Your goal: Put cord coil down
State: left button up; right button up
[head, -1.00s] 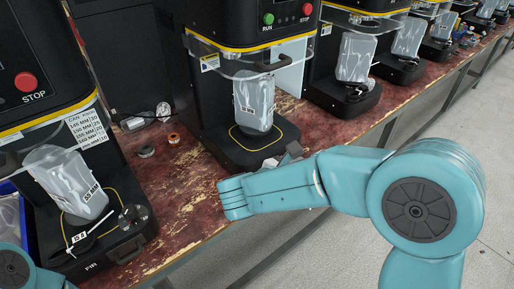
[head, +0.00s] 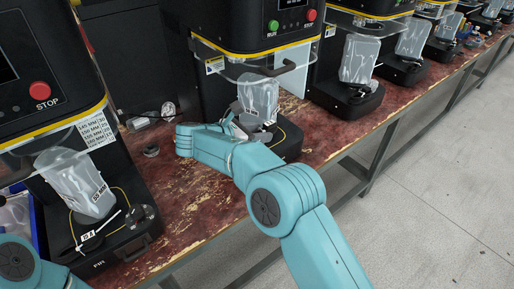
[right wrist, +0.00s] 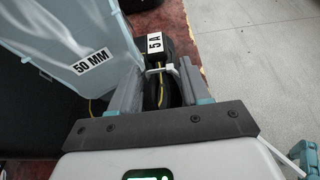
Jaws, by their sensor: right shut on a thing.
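The cord coil (right wrist: 172,92) is black, with a white tie and a white tag reading 5A, and sits between the fingers of my right gripper (right wrist: 160,82) in the right wrist view. The gripper is shut on it. In the head view my right gripper (head: 238,124) is at the front of the middle seamer's black base (head: 285,143), beside the clear pouch there; the coil is hidden or too small to make out. A large pouch marked 50 MM (right wrist: 90,58) is close to the left finger in the wrist view. My left gripper is outside the view; only part of its arm shows.
The red worn bench (head: 185,205) has bare room between the left and middle seamers. A small dark round part (head: 151,150) lies behind my right arm. The left seamer's base (head: 125,237) holds a pouch and a tagged item. More seamers continue right along the bench.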

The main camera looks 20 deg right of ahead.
notch_tip(320, 180, down, 7)
jog(key=shift+w+r+b, duration=0.1)
jog(key=shift+w+b, duration=0.05)
jog(key=shift+b, duration=0.15)
jog(key=o, duration=1.2)
jog(key=shift+f, duration=0.2)
jog(key=shift+r, duration=0.1)
jog(key=shift+a+r, duration=0.15)
jog(key=v, duration=1.1)
jog(key=shift+s+a+r+p, duration=0.2)
jog(key=shift+s+a+p, duration=0.1)
jog(key=shift+p, duration=0.1)
